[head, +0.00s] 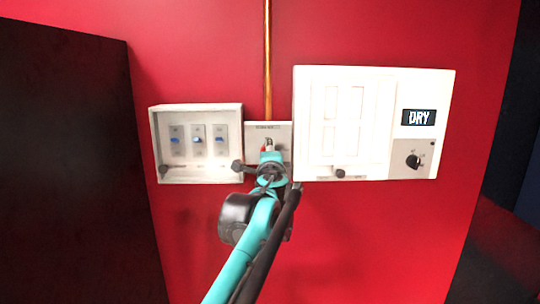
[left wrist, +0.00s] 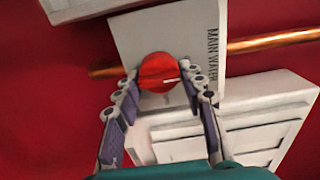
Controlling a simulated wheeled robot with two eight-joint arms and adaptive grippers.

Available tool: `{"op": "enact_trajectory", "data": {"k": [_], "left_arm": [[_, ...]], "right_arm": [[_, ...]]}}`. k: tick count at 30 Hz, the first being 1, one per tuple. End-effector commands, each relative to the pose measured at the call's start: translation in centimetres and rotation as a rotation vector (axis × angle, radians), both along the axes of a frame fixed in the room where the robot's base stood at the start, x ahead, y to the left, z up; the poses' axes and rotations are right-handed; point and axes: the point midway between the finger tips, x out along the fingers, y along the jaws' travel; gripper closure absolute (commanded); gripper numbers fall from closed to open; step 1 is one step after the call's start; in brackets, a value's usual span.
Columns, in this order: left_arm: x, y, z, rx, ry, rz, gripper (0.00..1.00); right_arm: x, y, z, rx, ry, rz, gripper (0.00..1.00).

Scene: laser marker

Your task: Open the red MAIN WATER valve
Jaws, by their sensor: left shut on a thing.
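The red MAIN WATER valve (left wrist: 156,70) is a round red knob on a white plate (left wrist: 195,22) with MAIN WATER printed along one edge. A thin white mark shows on the knob's face. My left gripper (left wrist: 160,76) has a finger on each side of the knob and is shut on it. In the head view my left gripper (head: 268,164) covers most of the knob, and only a small red piece of the valve (head: 264,148) shows above it. My right gripper is in neither view.
A copper pipe (head: 268,60) runs down the red wall to the plate. A white box with several blue switches (head: 198,107) is close on the left. A larger white panel (head: 375,74) with a DRY display (head: 419,117) and black dial (head: 413,161) is close on the right.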

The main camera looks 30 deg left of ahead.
Motion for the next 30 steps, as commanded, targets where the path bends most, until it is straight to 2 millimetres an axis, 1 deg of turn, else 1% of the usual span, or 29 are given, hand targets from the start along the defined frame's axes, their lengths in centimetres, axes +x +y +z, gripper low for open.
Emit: {"op": "enact_trajectory", "data": {"k": [7,8,9,10,18,22,26,30], "left_arm": [[0.0,0.0,-0.1,-0.003,-0.001,0.001,0.89],[0.0,0.0,-0.1,-0.003,-0.001,0.001,0.52],[0.0,0.0,-0.1,-0.002,0.0,0.001,0.42],[0.0,0.0,-0.1,-0.002,0.0,0.001,0.39],[0.0,0.0,0.0,-0.001,-0.001,0.0,0.39],[-0.8,-0.5,0.0,-0.001,-0.001,0.0,0.39],[-2.7,-1.7,-0.1,-0.001,-0.001,-0.002,0.39],[-5.4,-3.4,-0.1,-0.001,-0.001,-0.002,0.39]], "right_arm": [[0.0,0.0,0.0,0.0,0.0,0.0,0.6],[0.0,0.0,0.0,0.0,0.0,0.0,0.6],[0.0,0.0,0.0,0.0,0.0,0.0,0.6],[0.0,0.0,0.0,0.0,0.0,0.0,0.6],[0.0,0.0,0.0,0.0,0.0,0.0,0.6],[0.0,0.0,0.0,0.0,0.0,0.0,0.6],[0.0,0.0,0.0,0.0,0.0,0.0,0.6],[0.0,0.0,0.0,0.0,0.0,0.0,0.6]]}}
